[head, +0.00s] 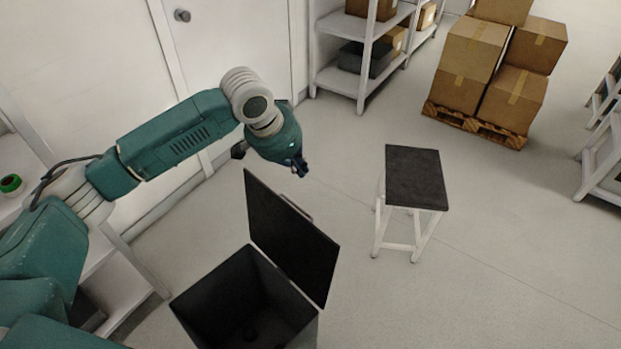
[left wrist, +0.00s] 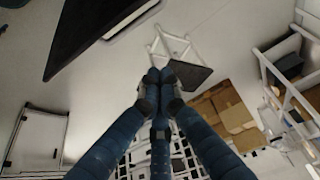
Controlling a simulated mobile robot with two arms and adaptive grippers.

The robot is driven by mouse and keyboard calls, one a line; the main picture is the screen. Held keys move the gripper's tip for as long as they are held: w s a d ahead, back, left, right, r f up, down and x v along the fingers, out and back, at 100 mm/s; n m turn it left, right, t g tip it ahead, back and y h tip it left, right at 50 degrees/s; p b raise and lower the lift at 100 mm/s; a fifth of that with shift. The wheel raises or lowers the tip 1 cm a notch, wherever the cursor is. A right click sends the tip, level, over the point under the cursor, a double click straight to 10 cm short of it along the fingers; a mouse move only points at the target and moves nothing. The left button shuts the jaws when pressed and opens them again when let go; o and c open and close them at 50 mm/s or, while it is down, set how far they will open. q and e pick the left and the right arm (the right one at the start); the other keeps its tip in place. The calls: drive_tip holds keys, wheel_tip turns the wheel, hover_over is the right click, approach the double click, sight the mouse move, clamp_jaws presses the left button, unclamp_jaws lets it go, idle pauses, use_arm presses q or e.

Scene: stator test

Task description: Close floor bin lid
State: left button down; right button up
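The floor bin (head: 212,303) is a dark, open-topped box at the bottom of the head view. Its black lid (head: 291,236) stands raised, tilted up from the bin's right side. A light handle (head: 297,208) shows at the lid's edge. In the left wrist view, the lid (left wrist: 95,30) is a dark panel at the upper left. My left gripper (head: 299,167) is above and beyond the lid, apart from it. In the left wrist view, the left gripper's fingers (left wrist: 159,76) meet at the tips with nothing between them. My right gripper is in neither view.
A white-legged stool with a dark top (head: 416,177) stands right of the bin. Cardboard boxes (head: 474,50) sit on a wooden pallet (head: 474,122) at the back right. White shelves (head: 343,78) stand along the back. The floor between bin and stool is clear.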

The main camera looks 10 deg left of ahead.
use_arm(q)
wheel_tip(320, 180, down, 9)
drive_tip(key=p, duration=0.3)
drive_tip(key=shift+s, duration=0.15)
drive_tip(key=shift+a+f, duration=0.1)
idle(0.5)
